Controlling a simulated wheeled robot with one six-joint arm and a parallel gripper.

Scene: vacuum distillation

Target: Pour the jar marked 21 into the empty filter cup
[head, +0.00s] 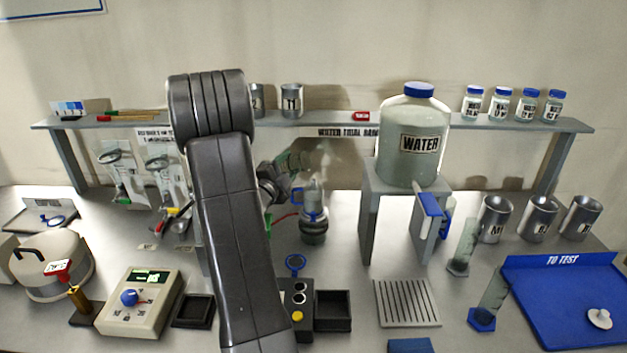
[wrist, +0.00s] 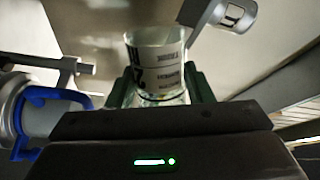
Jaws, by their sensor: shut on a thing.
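My gripper (wrist: 160,88) is shut on a clear jar (wrist: 158,62) with a white printed label, held between its dark green fingers. The label is partly hidden, and I cannot read its number surely. In the head view my gripper (head: 290,162) is up behind my arm, above and slightly left of a clear cup (head: 313,192). That cup, with a blue clamp, stands on a dark round base (head: 313,230) and looks like the filter cup. The clear, blue-clamped part (wrist: 40,112) shows at the left of the wrist view, beside the held jar. I cannot tell its contents.
A big water jar (head: 412,145) stands on a grey stand right of the cup. A shelf (head: 340,128) runs behind, with small blue-capped jars (head: 500,103) at right. A blue tray (head: 550,290) lies at right.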

